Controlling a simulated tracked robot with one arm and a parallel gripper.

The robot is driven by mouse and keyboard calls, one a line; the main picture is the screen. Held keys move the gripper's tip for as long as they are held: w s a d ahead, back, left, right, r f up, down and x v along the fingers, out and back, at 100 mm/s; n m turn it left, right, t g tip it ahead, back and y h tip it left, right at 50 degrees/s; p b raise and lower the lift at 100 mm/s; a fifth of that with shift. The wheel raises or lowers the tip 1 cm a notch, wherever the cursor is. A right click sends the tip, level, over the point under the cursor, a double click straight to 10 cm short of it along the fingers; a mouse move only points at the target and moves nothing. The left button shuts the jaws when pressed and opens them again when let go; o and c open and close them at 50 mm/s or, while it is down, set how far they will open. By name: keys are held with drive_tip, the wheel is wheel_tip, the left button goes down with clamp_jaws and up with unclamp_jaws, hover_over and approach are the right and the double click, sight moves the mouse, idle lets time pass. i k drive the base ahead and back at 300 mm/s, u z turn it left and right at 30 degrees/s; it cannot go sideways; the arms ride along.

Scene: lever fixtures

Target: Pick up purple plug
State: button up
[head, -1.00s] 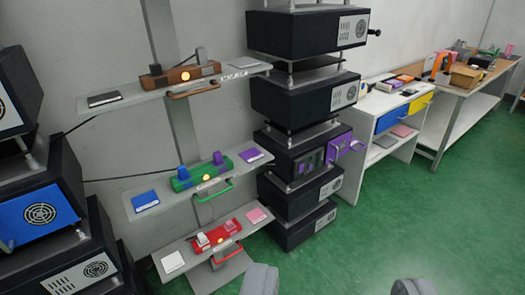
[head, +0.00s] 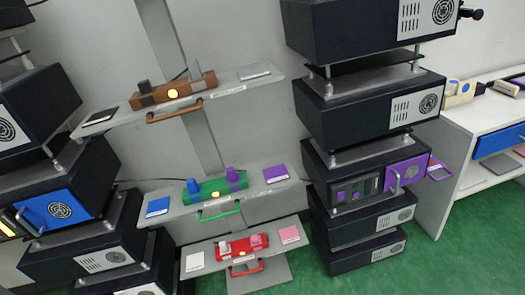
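The purple plug (head: 236,178) stands upright at the right end of a green fixture (head: 213,190) on the middle wall shelf. A blue plug (head: 193,186) stands at the left end of the same fixture, with a yellow light between them. A green handle (head: 218,213) hangs in front. My gripper is not visible in the head view now, so whether it is open or shut is hidden. Nothing is seen touching the purple plug.
A purple card (head: 276,174) and a blue card (head: 158,206) lie on the middle shelf. A brown fixture (head: 174,91) is above, a red one (head: 242,247) below. Black box stacks flank the shelves; the right one has a purple panel (head: 407,175). Green floor (head: 470,245) is free at right.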

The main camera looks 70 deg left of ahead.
sight(231, 173)
drive_tip(key=u, duration=0.4)
drive_tip(key=i, duration=1.1)
drive_tip(key=u, duration=0.75)
drive_tip(key=k, duration=0.75)
drive_tip(key=u, duration=0.2)
drive_tip(key=i, duration=0.8)
drive_tip(key=z, duration=0.1)
